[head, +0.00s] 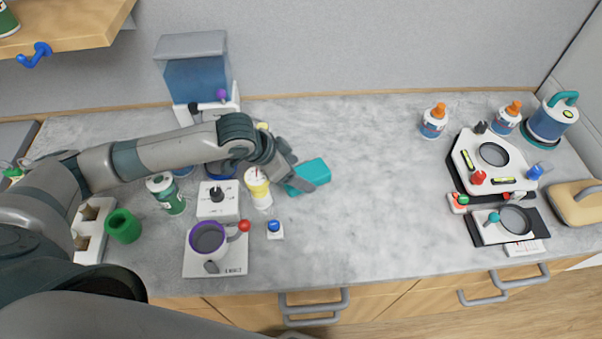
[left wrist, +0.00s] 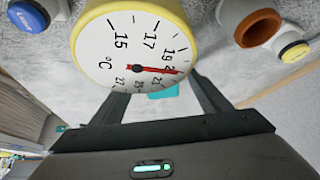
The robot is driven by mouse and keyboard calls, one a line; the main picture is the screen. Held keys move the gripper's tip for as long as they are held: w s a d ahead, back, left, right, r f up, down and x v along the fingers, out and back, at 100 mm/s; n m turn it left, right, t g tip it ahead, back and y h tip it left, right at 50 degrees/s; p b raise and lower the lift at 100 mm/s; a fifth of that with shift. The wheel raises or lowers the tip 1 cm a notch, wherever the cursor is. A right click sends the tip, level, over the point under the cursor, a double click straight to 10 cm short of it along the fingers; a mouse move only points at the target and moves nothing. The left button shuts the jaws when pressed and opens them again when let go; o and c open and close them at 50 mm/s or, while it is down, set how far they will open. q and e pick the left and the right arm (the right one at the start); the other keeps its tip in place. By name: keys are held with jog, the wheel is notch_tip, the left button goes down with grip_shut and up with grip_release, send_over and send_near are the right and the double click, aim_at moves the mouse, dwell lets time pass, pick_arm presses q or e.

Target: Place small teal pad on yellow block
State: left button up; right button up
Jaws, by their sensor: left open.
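A small teal pad (head: 316,171) lies on the grey counter just right of my left gripper (head: 300,184). My left gripper is open, reaching in low from the left, and its fingers overlap the pad's left part in the head view. In the left wrist view a sliver of the teal pad (left wrist: 163,92) shows between the two fingers (left wrist: 162,100), mostly behind a yellow-rimmed dial. I cannot tell whether the fingers touch it. I cannot clearly make out a yellow block; a tan-yellow block with a grey handle (head: 575,208) is at the far right. My right gripper is not in view.
A yellow-and-white dial thermometer (head: 257,188) stands close to my left gripper. A blue-button box (head: 275,230), a purple-rimmed mug (head: 207,240) and a green cup (head: 123,226) are nearby. White devices (head: 493,187) stand at the right. The middle of the counter (head: 380,200) is clear.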

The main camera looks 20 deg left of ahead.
pick_arm(q)
jog(key=b+v, duration=0.2)
jog(key=v, duration=0.8)
jog(key=shift+o, duration=0.3)
jog(key=shift+f, duration=0.1)
